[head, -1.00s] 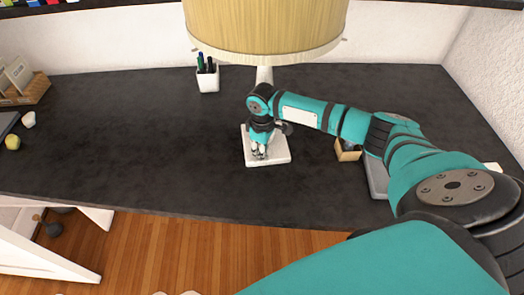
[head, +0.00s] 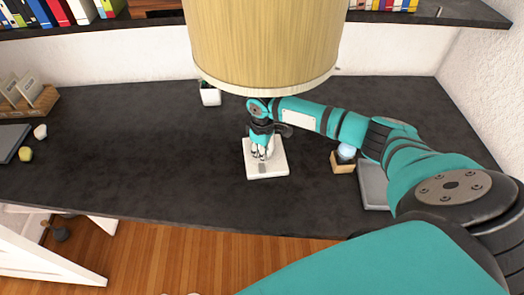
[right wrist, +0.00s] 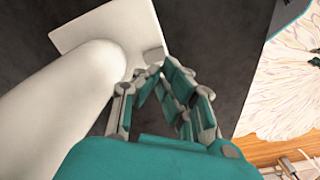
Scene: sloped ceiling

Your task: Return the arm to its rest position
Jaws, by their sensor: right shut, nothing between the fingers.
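My right arm reaches in from the right in the head view. My right gripper (head: 260,154) points down over the white square base (head: 279,170) of a desk lamp, shut and empty. A small grey button (head: 262,168) shows on the base just in front of the fingertips. In the right wrist view the fingers (right wrist: 160,78) are close to the lamp's thick white stem (right wrist: 65,105), and the grey button (right wrist: 153,57) lies just past the tips. I cannot tell whether the fingers touch the lamp. My left gripper is not in view.
The lamp's large yellow shade (head: 265,45) hangs above the gripper. A small wooden box (head: 342,165) and a grey tray (head: 373,185) are beside my forearm. A white pen cup (head: 210,96) is behind.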

